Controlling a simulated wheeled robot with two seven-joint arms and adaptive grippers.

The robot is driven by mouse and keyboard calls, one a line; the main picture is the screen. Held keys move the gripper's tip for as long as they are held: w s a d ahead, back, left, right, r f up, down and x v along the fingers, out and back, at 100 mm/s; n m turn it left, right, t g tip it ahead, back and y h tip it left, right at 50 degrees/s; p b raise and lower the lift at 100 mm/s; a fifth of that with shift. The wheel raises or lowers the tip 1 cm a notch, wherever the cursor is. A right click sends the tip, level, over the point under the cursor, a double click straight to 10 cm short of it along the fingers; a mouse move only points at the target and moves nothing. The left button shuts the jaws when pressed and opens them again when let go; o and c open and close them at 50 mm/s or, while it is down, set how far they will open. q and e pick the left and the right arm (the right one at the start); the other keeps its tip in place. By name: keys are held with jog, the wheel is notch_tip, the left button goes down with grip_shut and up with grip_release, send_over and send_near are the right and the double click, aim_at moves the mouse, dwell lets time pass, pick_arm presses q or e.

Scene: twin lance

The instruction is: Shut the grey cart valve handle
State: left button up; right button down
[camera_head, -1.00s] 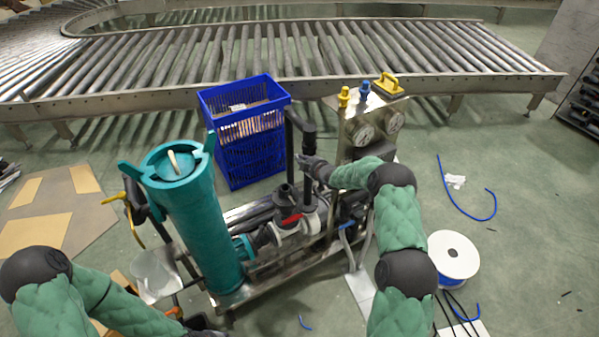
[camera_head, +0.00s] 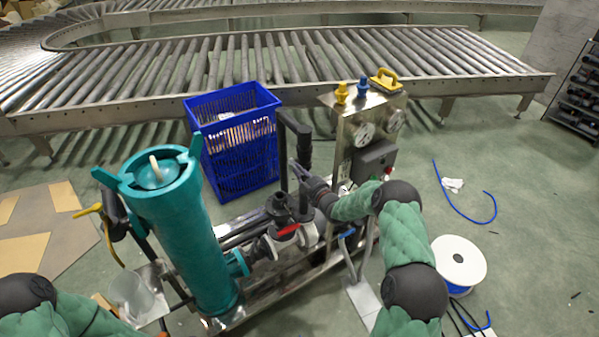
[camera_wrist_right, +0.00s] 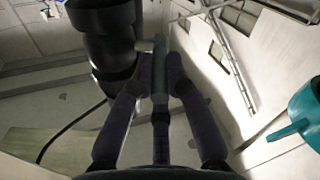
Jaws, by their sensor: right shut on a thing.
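The cart carries a teal filter housing (camera_head: 190,235) and a dark pump with piping. My right gripper (camera_head: 299,166) is beside the black upright pipe on the cart. In the right wrist view, my right gripper (camera_wrist_right: 160,72) is shut on a slim grey handle (camera_wrist_right: 160,48), which stands between the fingers. A large black cylinder (camera_wrist_right: 105,40) is just to its left. In the head view the fingers and arm hide most of the handle. A red lever (camera_head: 287,230) shows lower on the piping. My left gripper is out of view; only its arm shows at the bottom left.
A steel gauge panel (camera_head: 358,130) with yellow and blue fittings stands right of the gripper. A blue crate (camera_head: 240,150) is behind the cart, before a roller conveyor (camera_head: 300,70). A white spool (camera_head: 459,260) lies on the floor at right.

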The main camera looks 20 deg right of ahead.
jog(key=shift+f, duration=0.1)
jog(key=c, duration=1.5)
grip_release()
jog(key=s+d, duration=0.1)
jog(key=s, duration=1.1)
jog(key=shift+d, duration=0.35)
jog(key=s+a+f+m+g+p, duration=0.2)
jog(key=s+a+f+m+g, duration=0.25)
jog(key=s+a+f, duration=0.35)
jog(key=s+a+f+m+g+p, duration=0.35)
jog(key=a+f+g, duration=0.2)
jog(key=a, duration=0.45)
jog(key=s+a+m+g+p, duration=0.1)
jog(key=s+a+g, duration=0.2)
jog(key=s, duration=0.8)
jog(key=s+a+f+m+g+y+p, duration=0.1)
jog(key=s+a+g, duration=0.3)
jog(key=s, duration=0.7)
jog(key=shift+a+f+m+g, duration=0.15)
jog(key=shift+a+m+g, duration=0.2)
jog(key=shift+a, duration=0.85)
